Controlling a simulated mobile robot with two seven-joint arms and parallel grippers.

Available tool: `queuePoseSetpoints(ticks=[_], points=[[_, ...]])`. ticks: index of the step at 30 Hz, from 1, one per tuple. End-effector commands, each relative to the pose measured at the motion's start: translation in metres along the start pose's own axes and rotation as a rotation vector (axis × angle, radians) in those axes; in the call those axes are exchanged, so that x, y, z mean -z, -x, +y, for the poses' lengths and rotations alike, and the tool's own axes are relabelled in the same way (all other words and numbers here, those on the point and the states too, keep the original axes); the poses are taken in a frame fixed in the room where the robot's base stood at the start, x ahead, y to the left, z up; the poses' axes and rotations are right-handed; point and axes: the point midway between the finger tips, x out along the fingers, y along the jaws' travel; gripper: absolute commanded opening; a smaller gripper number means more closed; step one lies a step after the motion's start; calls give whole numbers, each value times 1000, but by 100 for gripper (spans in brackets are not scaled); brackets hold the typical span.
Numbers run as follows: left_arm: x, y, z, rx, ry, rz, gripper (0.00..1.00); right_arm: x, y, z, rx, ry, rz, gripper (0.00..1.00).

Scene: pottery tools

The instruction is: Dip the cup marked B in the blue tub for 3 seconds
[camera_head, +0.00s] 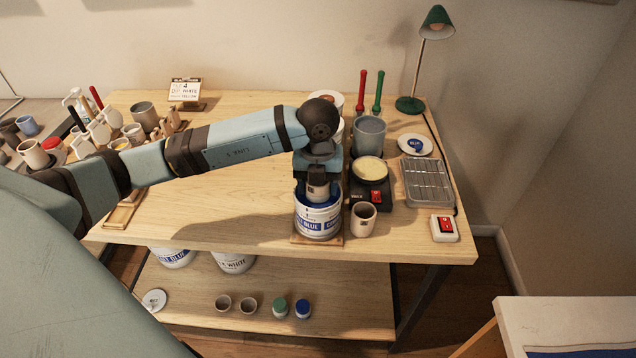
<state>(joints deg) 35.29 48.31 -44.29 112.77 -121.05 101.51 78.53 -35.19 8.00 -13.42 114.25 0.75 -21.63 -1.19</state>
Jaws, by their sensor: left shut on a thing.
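The blue tub (318,222) is a white bucket with a blue label and a blue rim, standing on a small wooden board near the table's front edge. My left gripper (319,182) points down at the tub's mouth and is shut on a light cup (319,191). The cup is at or just inside the opening; I cannot tell whether it touches the glaze, and no letter on it is readable. My right gripper is not in view.
Cups and tools crowd the left. The table's middle is clear.

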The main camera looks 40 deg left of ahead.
Motion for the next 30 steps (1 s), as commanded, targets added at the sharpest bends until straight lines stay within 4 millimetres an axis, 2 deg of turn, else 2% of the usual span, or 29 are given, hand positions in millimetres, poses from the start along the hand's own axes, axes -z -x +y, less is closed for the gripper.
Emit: queuePoseSetpoints(ticks=[8,30], points=[[0,4,0,0,0,0,33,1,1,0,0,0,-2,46],[0,55,0,0,1,0,33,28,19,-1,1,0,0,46]])
